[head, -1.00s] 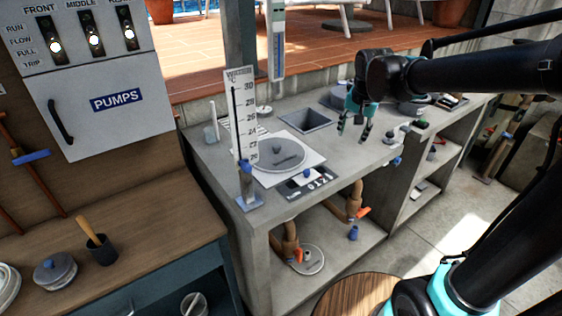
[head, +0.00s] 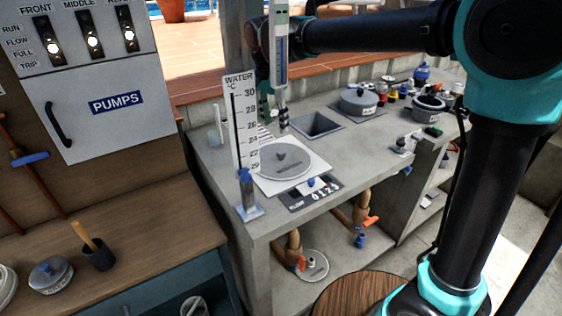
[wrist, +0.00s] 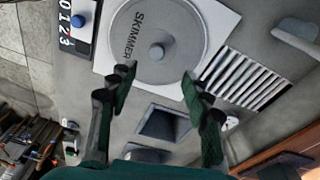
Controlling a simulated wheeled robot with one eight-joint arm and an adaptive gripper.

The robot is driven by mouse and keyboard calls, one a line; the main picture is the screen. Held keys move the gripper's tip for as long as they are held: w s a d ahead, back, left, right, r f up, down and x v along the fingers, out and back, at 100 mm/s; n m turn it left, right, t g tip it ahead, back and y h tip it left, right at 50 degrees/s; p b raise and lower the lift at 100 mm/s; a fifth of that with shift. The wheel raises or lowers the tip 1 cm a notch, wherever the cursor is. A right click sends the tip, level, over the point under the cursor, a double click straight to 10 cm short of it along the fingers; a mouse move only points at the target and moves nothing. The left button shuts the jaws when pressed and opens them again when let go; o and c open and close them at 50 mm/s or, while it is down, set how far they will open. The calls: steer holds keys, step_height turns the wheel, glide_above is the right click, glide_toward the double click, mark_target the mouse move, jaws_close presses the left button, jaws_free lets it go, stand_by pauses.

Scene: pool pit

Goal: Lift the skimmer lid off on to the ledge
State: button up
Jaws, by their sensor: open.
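The skimmer lid (head: 287,165) is a round grey disc with a small knob, seated in a pale square frame (head: 313,173) on the concrete ledge (head: 355,150). My gripper (head: 273,124) is above the ledge, just behind the lid, partly hidden by the thermometer post. In the wrist view my gripper (wrist: 158,82) has its fingers spread apart and empty, with the lid beyond them. It is not touching the knob.
An open square recess (head: 316,124) lies behind the lid, beside a slotted grille (wrist: 242,78). A water gauge (head: 241,130) stands upright at the front left. A number counter (head: 318,192) lies before the lid. A lidded grey pot (head: 358,102) stands farther right.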

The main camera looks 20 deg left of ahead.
glide_above(281, 152)
steer(key=a, duration=0.1)
steer(key=f, duration=0.5)
steer(key=shift+s+f, duration=0.15)
steer(key=shift+s, duration=0.2)
steer(key=shift+w+d+f, duration=0.1)
steer(key=shift+d+f, duration=0.05)
steer(key=shift+f, duration=0.75)
steer(key=shift+w+d+f, duration=0.15)
steer(key=shift+f, duration=0.8)
steer(key=shift+w+d+f, duration=0.1)
steer(key=shift+d+f, duration=0.05)
steer(key=shift+f, duration=0.75)
steer(key=shift+c, duration=0.5)
jaws_close()
